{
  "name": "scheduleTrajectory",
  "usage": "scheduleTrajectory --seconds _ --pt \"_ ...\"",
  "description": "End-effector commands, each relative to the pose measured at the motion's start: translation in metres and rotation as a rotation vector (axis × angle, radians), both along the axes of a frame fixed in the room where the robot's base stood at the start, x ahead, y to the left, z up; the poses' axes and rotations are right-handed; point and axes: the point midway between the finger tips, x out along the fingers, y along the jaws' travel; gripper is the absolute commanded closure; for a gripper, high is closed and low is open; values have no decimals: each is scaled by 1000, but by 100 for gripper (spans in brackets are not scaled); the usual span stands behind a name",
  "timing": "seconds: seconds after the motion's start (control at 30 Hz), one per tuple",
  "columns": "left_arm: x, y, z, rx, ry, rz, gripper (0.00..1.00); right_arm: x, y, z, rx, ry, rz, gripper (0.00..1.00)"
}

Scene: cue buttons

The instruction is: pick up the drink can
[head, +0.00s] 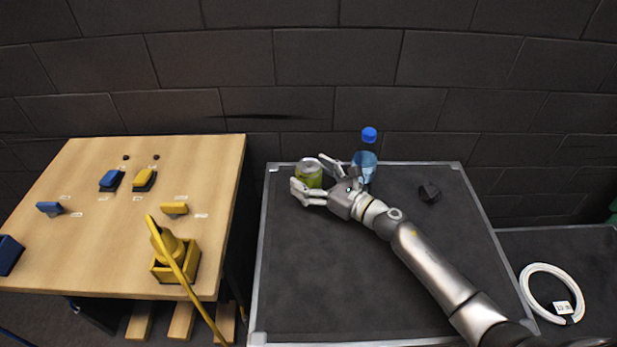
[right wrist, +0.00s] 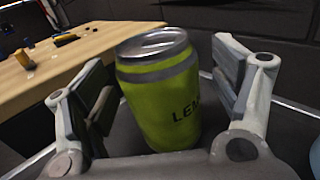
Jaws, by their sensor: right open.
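The drink can (head: 309,174) is yellow-green with a silver top and stands upright on the dark table (head: 340,280), near its back left corner. My right gripper (head: 309,181) is open around it, with one finger on each side. In the right wrist view the can (right wrist: 160,95) stands between the two open fingers (right wrist: 165,100), with a visible gap on both sides. Dark letters show on its side. The can's lower part is partly hidden by the gripper in the head view. My left gripper is not in view.
A blue-capped bottle (head: 365,160) stands close behind and right of my right gripper. A small dark object (head: 429,192) lies farther right. A white coil (head: 551,293) lies at right. The dark table's front is clear.

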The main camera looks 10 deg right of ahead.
Motion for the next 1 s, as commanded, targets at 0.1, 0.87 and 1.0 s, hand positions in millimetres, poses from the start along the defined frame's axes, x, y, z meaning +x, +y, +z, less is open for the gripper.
scheduleTrajectory --seconds 0.1,0.87,1.0 --pt "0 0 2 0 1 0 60 6 5 0 1 1 0 17" --pt "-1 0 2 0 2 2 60 6 5 -1 -1 1 1 54" --pt "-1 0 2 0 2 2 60 6 5 0 -1 0 1 54"
